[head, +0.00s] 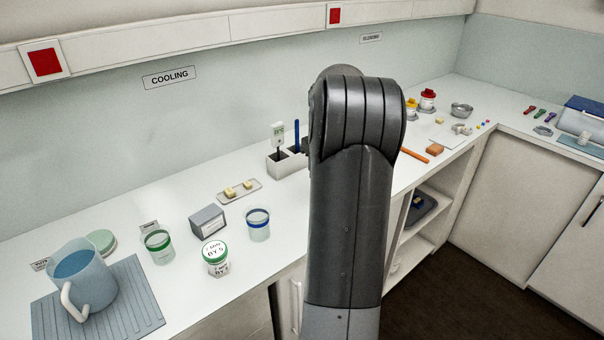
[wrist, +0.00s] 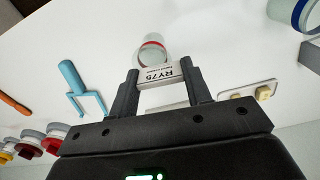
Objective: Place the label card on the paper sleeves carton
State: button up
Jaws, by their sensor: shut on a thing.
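In the head view my own arm hides the gripper and the card. A grey box (head: 208,221) on the counter, between the green-banded and blue-banded jars, may be the paper sleeves carton; its print is too small to read.
A red-rimmed jar (wrist: 152,50) stands just beyond the card. A blue forked tool (wrist: 82,90) and a tray (wrist: 235,91) with pale cubes lie to either side. On the counter are a green-lidded jar (head: 217,262), a blue-banded jar (head: 258,225) and a pitcher (head: 85,283).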

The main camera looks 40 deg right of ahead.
jog(key=shift+s+d+r, duration=0.1)
jog(key=shift+s+r, duration=0.1)
jog(key=shift+s, duration=0.1)
jog(key=w+a+r+n, duration=0.1)
jog(key=w+a+r, duration=0.2)
jog(key=a, duration=0.8)
jog(key=w+a+r, duration=0.2)
jog(key=a+r, duration=0.1)
jog(key=a, duration=0.8)
send_over(206, 214)
notch_tip(206, 214, down, 7)
jog(key=shift+d+r, duration=0.1)
jog(key=shift+r, duration=0.1)
jog(key=shift+w+f, duration=0.1)
jog(key=shift+f, duration=2)
jog(key=shift+f, duration=0.15)
jog(key=o, duration=1)
jog(key=shift+c, duration=0.2)
